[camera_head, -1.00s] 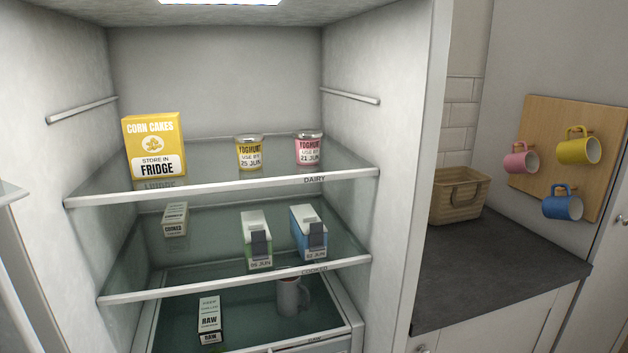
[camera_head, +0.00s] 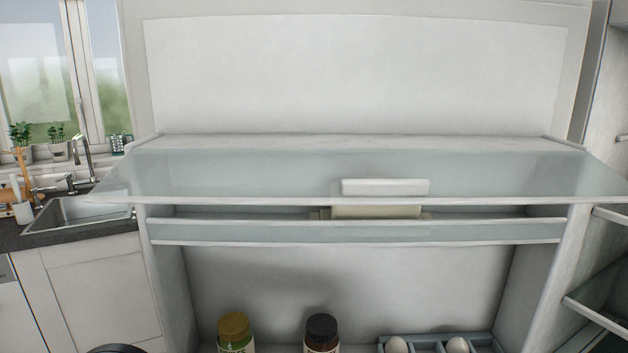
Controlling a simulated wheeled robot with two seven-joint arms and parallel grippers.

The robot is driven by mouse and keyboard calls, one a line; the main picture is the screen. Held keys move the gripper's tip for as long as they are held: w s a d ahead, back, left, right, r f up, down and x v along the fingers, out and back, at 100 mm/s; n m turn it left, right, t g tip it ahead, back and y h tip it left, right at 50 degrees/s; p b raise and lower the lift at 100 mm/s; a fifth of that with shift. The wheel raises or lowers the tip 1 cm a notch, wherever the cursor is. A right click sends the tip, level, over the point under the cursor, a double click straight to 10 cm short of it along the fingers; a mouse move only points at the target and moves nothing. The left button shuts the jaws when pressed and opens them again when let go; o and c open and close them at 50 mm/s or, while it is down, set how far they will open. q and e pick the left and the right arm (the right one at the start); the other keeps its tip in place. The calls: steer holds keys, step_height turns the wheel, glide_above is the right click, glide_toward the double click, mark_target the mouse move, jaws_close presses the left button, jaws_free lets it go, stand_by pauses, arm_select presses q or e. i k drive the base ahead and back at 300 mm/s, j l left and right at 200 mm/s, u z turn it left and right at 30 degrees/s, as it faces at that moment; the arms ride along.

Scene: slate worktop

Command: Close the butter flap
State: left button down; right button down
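The butter flap (camera_head: 250,175) is a wide, translucent pale panel across the upper part of the fridge door. It stands open, raised and tilted out toward me. A white grip (camera_head: 385,187) sits near its front edge, right of centre. Below the flap is the compartment's low front rail (camera_head: 250,232). A cream block (camera_head: 375,212), perhaps butter on a dish, shows between flap and rail, partly hidden. Neither gripper is in view.
The lower door shelf holds a green-labelled jar with a yellow lid (camera_head: 235,330), a dark-lidded jar (camera_head: 322,332) and a grey egg tray (camera_head: 430,340). The sink (camera_head: 80,212) and window are at left; fridge shelves (camera_head: 600,315) show at right.

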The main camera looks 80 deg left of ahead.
mark_target(348, 187)
steer(key=u, duration=2.55)
steer(key=l+z, duration=0.15)
steer(key=l, duration=0.25)
